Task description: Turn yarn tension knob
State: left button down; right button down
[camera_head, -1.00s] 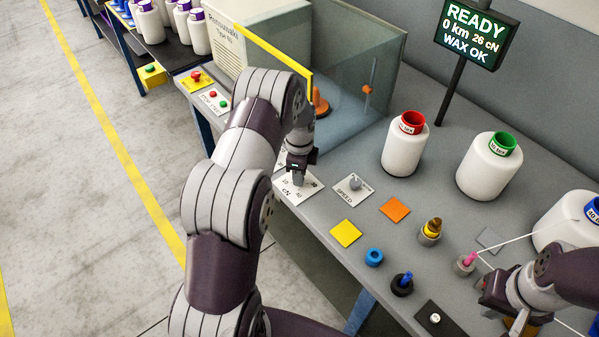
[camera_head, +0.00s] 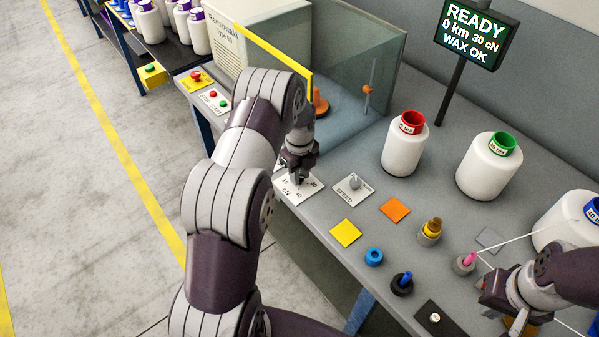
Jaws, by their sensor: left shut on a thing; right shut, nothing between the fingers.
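The tension knob's white plate (camera_head: 289,194), marked cN, lies on the grey table near its left front edge. My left gripper (camera_head: 299,177) is over this plate, pointing down, and is shut on the tension knob, which the fingers hide. The display screen (camera_head: 477,31) on a post reads READY, 0 km, 30 cN, WAX OK. My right gripper (camera_head: 484,298) is at the lower right, shut and empty, near the pink-tipped peg (camera_head: 466,262).
The speed knob (camera_head: 354,183) stands on its plate just right of my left gripper. The glass enclosure (camera_head: 345,60) is behind. Red-topped (camera_head: 404,148) and green-topped (camera_head: 487,170) bobbins stand at the back. Yellow (camera_head: 345,233) and orange (camera_head: 395,209) squares lie in the middle.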

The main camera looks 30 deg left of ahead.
pick_arm(q)
jog(key=shift+w+r, duration=0.1)
dwell(0.4)
jog(key=c, duration=0.9)
grip_release()
notch_tip(320, 180, up, 13)
jog(key=b, duration=0.1)
jog(key=shift+f, duration=0.2)
